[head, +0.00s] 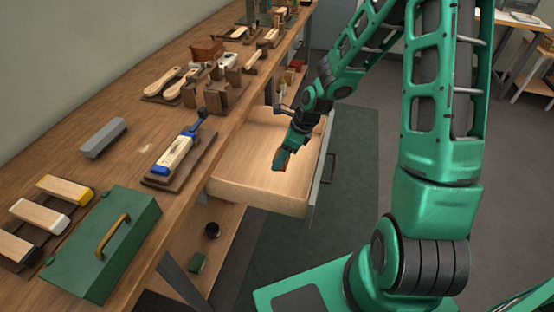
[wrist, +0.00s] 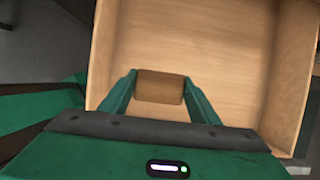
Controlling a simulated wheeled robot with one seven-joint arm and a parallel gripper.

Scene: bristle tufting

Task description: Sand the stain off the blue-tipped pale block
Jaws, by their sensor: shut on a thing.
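The blue-tipped pale block (head: 176,154) lies on a dark brown board (head: 203,157) on the workbench, with blue at both ends. A stain on it is too small to make out for certain. My gripper (head: 281,160) is over the open drawer, to the right of the block and apart from it. In the wrist view my gripper (wrist: 160,80) is shut on a small brown block (wrist: 160,88), held between the two green fingers. The face of the brown block turned away from the camera is hidden.
The drawer (head: 262,196) is pulled out from the workbench (head: 140,120) and its visible floor looks bare. A green toolbox (head: 90,255), a grey bar (head: 103,137), other tipped pale blocks (head: 66,189) and several brushes and wooden pieces (head: 185,85) stand on the bench.

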